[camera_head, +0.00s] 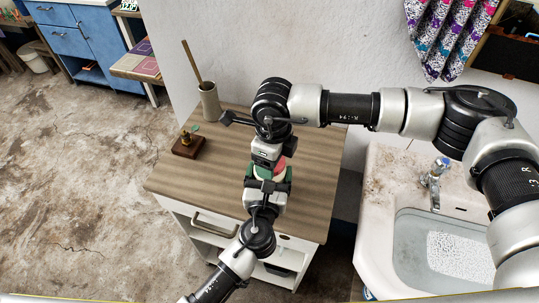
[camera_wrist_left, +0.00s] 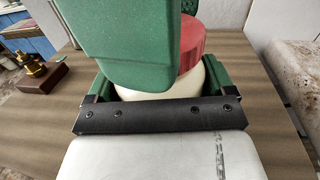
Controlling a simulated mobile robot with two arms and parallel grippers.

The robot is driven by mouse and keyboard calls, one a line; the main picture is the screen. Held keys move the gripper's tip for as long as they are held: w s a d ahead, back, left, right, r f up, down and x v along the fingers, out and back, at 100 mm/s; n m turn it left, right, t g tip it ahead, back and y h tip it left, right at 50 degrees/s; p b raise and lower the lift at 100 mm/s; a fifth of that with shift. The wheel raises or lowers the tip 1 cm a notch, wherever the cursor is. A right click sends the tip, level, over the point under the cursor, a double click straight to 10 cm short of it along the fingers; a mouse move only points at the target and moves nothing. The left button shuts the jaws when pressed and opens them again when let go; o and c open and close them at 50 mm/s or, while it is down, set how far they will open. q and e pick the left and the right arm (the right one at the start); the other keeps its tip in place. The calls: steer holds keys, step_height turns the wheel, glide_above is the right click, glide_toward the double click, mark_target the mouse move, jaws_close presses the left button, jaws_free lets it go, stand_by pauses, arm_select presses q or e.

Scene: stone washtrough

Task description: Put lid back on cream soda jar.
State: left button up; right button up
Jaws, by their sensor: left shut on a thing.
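The cream-coloured jar (camera_wrist_left: 212,82) stands on the wooden cabinet top between the green fingers of my left gripper (camera_head: 268,176), which is shut on its body. The red lid (camera_wrist_left: 192,48) is directly above the jar body in the left wrist view; whether it is fully seated is hidden. The lid also shows as a small red patch in the head view (camera_head: 280,168). My right gripper (camera_head: 277,157) is over the jar, close to the lid. A large green finger in the left wrist view covers much of the lid, so its grip is unclear.
The wooden cabinet top (camera_head: 225,180) is mostly clear. A dark wooden block with a brass piece (camera_head: 188,144) and a beige cylinder with a stick (camera_head: 209,100) stand at its left. A stone washtrough (camera_head: 385,195) with a tap (camera_head: 436,170) is at right.

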steer(key=m, duration=0.4)
steer(key=shift+s+a, duration=0.15)
steer(key=m, duration=0.6)
steer(key=shift+s+a, duration=0.1)
steer(key=shift+a, duration=0.1)
steer(key=m, duration=0.4)
steer(key=shift+a+m, duration=0.15)
steer(key=shift+m, duration=0.15)
steer(key=m, duration=0.4)
steer(key=shift+a, duration=0.15)
steer(key=m, duration=0.6)
steer(key=shift+w+a+m, duration=0.15)
steer(key=shift+w+m, duration=0.05)
steer(key=shift+m, duration=0.1)
steer(key=m, duration=0.4)
steer(key=shift+w, duration=0.15)
steer(key=m, duration=0.2)
steer(key=shift+a+m, duration=0.1)
steer(key=shift+m, duration=0.2)
steer(key=shift+a+m, duration=0.5)
steer(key=shift+m, duration=0.2)
steer(key=shift+w+a+r+m, duration=0.1)
steer(key=shift+a+r+m, duration=0.05)
steer(key=shift+m, duration=0.15)
steer(key=shift+w+d+m, duration=0.1)
steer(key=shift+d+m, duration=0.2)
steer(key=shift+m, duration=0.5)
steer(key=shift+d+f+m, duration=0.2)
steer(key=shift+d+m, duration=0.2)
steer(key=shift+d, duration=0.1)
